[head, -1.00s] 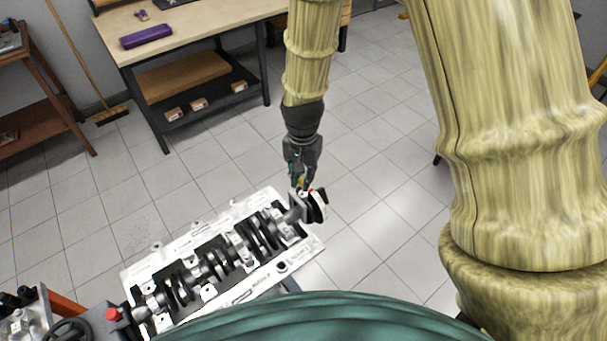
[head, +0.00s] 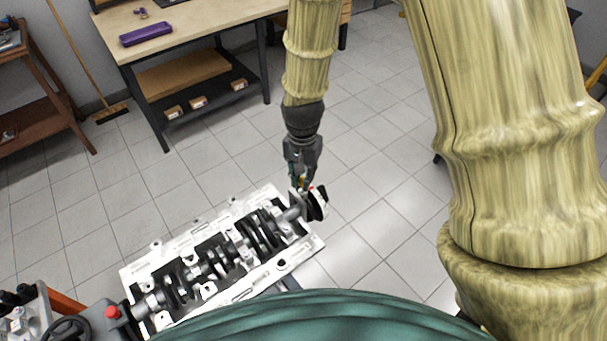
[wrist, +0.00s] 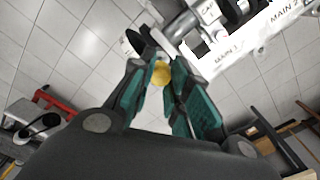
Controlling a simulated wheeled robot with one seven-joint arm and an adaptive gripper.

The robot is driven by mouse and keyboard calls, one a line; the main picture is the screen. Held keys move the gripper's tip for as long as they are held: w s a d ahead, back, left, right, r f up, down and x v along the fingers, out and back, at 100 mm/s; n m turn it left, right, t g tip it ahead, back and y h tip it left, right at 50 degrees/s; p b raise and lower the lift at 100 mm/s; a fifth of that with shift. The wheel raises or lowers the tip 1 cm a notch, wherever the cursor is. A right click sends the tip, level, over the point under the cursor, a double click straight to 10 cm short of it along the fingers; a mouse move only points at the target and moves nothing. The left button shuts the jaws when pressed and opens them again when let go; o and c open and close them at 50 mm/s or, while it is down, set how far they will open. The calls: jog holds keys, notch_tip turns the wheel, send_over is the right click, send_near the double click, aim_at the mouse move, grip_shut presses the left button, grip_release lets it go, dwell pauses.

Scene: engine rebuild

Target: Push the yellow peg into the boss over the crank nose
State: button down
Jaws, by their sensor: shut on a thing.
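My gripper (wrist: 162,100) is shut on the yellow peg (wrist: 161,73), which shows between the fingertips in the wrist view. In the head view my gripper (head: 302,180) points down at the right end of the engine block (head: 272,277), at the crank nose. The crankshaft (head: 215,262) lies in the block. A dark and white round part (head: 317,204) sits at the nose end, just right of the fingertips. The boss is hidden or too small to tell apart, so I cannot tell how deep the peg sits.
A workbench (head: 205,18) with a purple case (head: 146,35) stands at the back. A grey box with a red button (head: 112,313) is at the block's left end. The tiled floor right of the block is clear.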

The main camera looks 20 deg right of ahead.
jog(key=shift+f+b, duration=0.75)
jog(key=shift+f, duration=0.9)
dwell(1.3)
jog(key=c, duration=1.6)
grip_release()
jog(key=shift+r+p, duration=1.4)
jog(key=shift+r, duration=0.1)
jog(key=o, duration=0.6)
jog(key=shift+c, duration=0.2)
notch_tip(320, 180, up, 12)
